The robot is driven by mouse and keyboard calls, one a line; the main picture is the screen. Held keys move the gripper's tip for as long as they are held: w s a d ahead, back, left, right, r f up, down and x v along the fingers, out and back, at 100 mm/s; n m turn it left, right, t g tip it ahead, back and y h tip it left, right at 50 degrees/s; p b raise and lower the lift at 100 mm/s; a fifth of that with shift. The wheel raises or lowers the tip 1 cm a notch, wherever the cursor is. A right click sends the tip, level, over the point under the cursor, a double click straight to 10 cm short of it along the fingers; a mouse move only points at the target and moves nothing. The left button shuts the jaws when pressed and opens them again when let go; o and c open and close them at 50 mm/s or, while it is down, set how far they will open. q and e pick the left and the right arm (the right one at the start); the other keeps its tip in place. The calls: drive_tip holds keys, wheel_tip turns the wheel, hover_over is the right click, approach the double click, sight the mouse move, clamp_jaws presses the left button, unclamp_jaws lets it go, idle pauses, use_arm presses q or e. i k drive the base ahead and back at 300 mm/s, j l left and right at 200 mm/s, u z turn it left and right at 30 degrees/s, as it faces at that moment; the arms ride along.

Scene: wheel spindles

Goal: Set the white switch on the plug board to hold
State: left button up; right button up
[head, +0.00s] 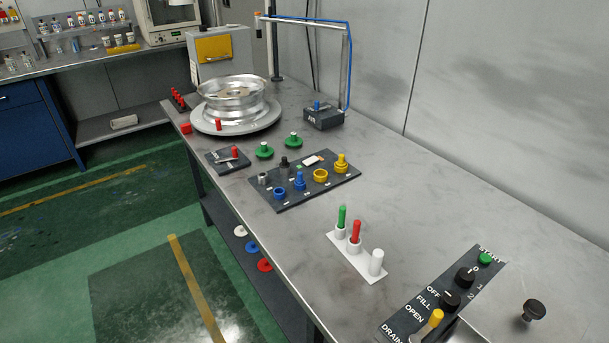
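The plug board (318,188) is a dark plate on the grey workbench, in the middle of the head view. It carries grey, blue and yellow plugs and sockets. A small white piece (315,159), which looks like the white switch, lies near the board's back edge with green beside it. Its position and any lettering by it are too small to read. A blue plug (299,182) and a yellow plug (341,163) stand upright on the board. Neither of my grippers shows in the head view.
A silver wheel (232,95) sits on a round plate behind the board. Two green knobs (264,152) stand nearby. In front are a white holder (352,262) with green and red pegs and a dark control panel (415,312). The bench right of the board is clear.

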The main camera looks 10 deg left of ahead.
sight(312, 159)
drive_tip(key=i+j+z, duration=0.1)
drive_tip(key=j, duration=0.25)
drive_tip(key=i+j, duration=0.15)
drive_tip(key=j, duration=0.25)
drive_tip(key=i+j+z, duration=0.15)
drive_tip(key=j, duration=0.25)
drive_tip(key=i+j, duration=0.1)
drive_tip(key=j, duration=0.25)
drive_tip(key=i+j+z, duration=0.15)
drive_tip(key=j, duration=0.25)
drive_tip(key=k, duration=0.05)
